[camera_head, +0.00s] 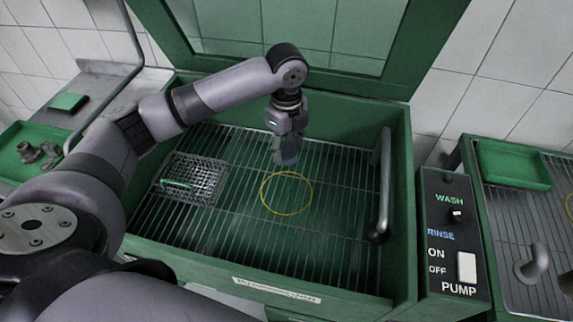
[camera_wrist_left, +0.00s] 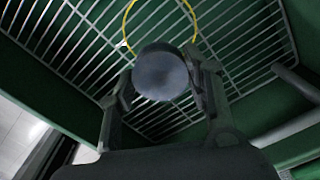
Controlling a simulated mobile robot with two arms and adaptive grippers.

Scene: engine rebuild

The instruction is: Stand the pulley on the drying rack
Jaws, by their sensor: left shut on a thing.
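The pulley (camera_head: 288,152) is a smooth blue-grey round piece. My left gripper (camera_head: 287,138) is shut on it and holds it above the wire grate inside the green wash cabinet. In the left wrist view the pulley (camera_wrist_left: 160,73) shows as a round face between the two fingers. The fingers hide part of its sides. The slatted rack at the right (camera_head: 513,288), which looks like the drying rack, stands beyond the control box, apart from the gripper. My right gripper is not in view.
The wash cabinet (camera_head: 405,200) has a raised lid, a wire basket (camera_head: 208,180), a yellow ring (camera_head: 264,203) and a grey pipe (camera_head: 385,165). The control box (camera_head: 448,265) stands between cabinet and rack. The rack bears a green tray (camera_head: 512,165) and a grey elbow pipe (camera_head: 540,258).

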